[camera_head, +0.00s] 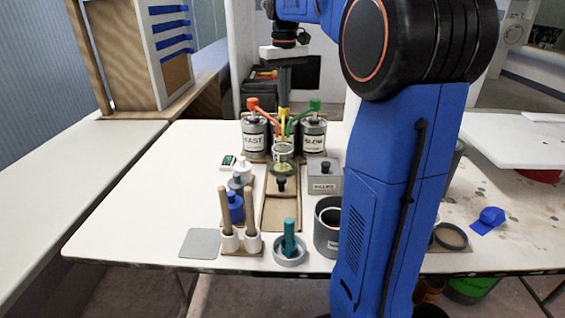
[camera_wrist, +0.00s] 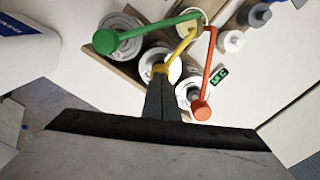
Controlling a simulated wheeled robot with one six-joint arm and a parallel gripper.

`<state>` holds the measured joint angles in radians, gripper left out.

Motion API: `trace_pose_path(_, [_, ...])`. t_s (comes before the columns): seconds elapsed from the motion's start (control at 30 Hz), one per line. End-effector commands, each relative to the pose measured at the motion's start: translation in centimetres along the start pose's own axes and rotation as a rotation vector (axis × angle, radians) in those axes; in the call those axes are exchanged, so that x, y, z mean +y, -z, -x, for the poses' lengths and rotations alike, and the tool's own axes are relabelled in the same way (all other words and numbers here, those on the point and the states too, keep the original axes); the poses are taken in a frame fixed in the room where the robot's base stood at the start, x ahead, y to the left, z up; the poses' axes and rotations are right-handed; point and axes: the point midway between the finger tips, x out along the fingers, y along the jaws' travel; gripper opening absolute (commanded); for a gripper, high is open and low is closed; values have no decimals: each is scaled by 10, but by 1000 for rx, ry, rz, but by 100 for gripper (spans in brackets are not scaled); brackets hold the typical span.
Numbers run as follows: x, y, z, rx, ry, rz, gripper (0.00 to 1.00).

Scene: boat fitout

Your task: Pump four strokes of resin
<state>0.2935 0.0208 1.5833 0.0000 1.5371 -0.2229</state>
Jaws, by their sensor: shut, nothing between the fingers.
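Three pumps stand at the back of the table: one with a red head (camera_head: 253,104), one with a yellow head (camera_head: 283,112) and one with a green head (camera_head: 314,105). The red pump's can (camera_head: 254,140) reads FAST and the green pump's can (camera_head: 314,139) reads SLOW. The yellow pump's can is mostly hidden. The spouts lead to a cup (camera_head: 283,151) in front. My gripper (camera_head: 284,92) is shut and empty, pointing down above the yellow head. In the wrist view its fingertips (camera_wrist: 161,80) are at the yellow head (camera_wrist: 160,68); I cannot tell whether they touch.
The red head (camera_wrist: 201,110) and green head (camera_wrist: 105,41) flank my fingers. A small scale display (camera_wrist: 219,76) lies nearby. Bottles (camera_head: 236,206), a grey box (camera_head: 324,178), a wooden tray (camera_head: 281,212) and a grey container (camera_head: 327,230) stand in front. The table's left is clear.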

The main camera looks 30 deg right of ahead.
Motion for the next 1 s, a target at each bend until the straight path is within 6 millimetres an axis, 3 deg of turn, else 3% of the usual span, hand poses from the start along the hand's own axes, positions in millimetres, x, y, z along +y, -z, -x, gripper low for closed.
trace_pose_path(1.0, [0,0,36,-1,0,0,0])
